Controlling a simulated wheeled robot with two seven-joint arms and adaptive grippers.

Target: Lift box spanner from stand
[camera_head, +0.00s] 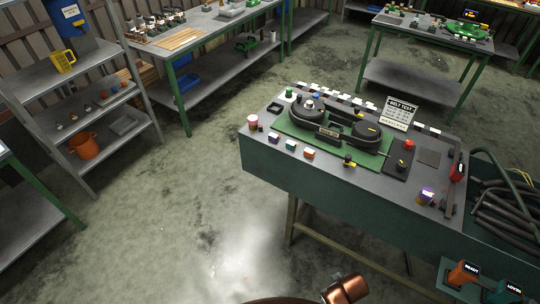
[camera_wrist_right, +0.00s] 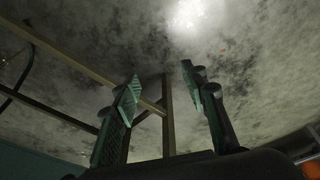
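I cannot pick out the box spanner or its stand with certainty. A worktable (camera_head: 262,165) on the right of the head view carries a black machine with two round ends (camera_head: 340,120) on a green mat (camera_head: 290,128). A dark plate (camera_head: 397,172) with small red and yellow-black parts lies right of the mat. My right gripper (camera_wrist_right: 160,78) shows in the right wrist view with its two green-padded fingers apart and nothing between them. Floor and table legs lie behind it. My left gripper is in neither view.
Small coloured cups and blocks line the table's near edge, including a purple-topped one (camera_head: 427,195). A sign (camera_head: 399,114) stands at its back. Hoses (camera_head: 505,215) fill the right side. A shelf with an orange bucket (camera_head: 84,145) stands left. Floor in between is clear.

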